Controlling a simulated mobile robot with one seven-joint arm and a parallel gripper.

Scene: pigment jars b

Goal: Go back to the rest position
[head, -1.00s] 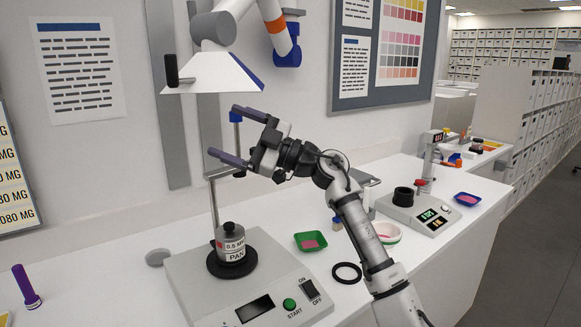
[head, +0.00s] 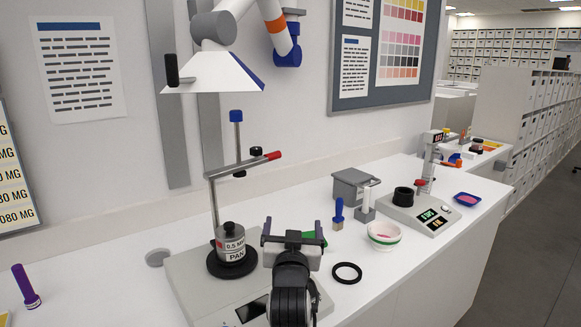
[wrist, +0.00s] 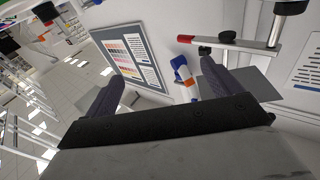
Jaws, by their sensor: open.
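My gripper (head: 293,232) is low in the middle of the head view, in front of the balance-like device with the grey jar. Its two fingers stand apart, with nothing between them. The wrist view also shows the open fingers (wrist: 165,92), against the wall and floor beyond. The device's base (head: 196,277) is partly hidden behind my gripper and arm. The grey jar labelled PAN (head: 231,245) sits on the black round pad, left of my gripper. A green tray (head: 313,238) is mostly hidden behind my gripper.
A post with a red-tipped lever (head: 245,165) rises behind the jar. A black ring (head: 347,273) lies right of my arm, near a white bowl (head: 384,234). A second device (head: 425,213) stands further right. A hood (head: 212,72) hangs above.

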